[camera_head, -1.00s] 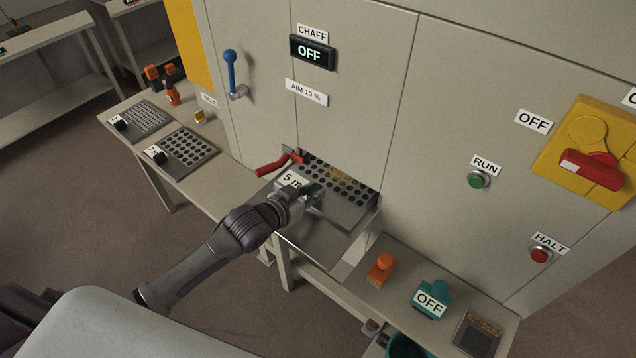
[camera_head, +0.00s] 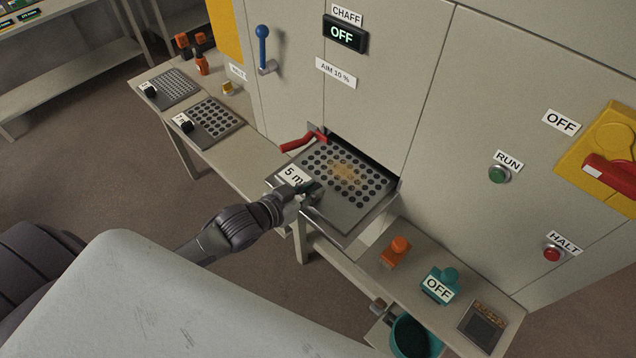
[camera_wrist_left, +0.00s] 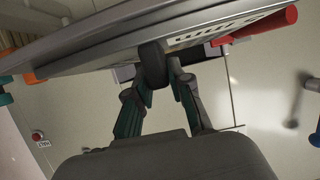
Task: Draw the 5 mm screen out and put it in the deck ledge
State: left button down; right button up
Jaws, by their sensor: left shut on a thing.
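The 5 mm screen (camera_head: 350,205) is a grey perforated plate with a "5 m…" label, partly drawn out of the slot in the cabinet. Some tan grain lies on its middle. My left gripper (camera_head: 308,190) is at its front edge, shut on the screen's dark handle, which also shows in the left wrist view (camera_wrist_left: 153,64) between the fingers (camera_wrist_left: 160,95). The screen's far edge is at the slot. The deck (camera_head: 240,158) runs left of the slot, with two other perforated screens (camera_head: 213,122) (camera_head: 172,88) on it. My right gripper is not in view.
A red lever (camera_head: 299,142) is beside the slot's left side. An orange-knobbed object (camera_head: 396,250), a teal object marked OFF (camera_head: 440,284) and a small tray (camera_head: 483,328) stand on the right shelf. A teal bucket (camera_head: 412,335) is below.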

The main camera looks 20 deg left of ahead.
pick_arm(q)
jog(key=shift+s+a, duration=0.2)
jog(key=shift+s, duration=0.45)
jog(key=shift+s+a, duration=0.25)
jog(key=shift+s, duration=0.35)
jog(key=shift+s+a, duration=0.2)
jog(key=shift+s, duration=0.45)
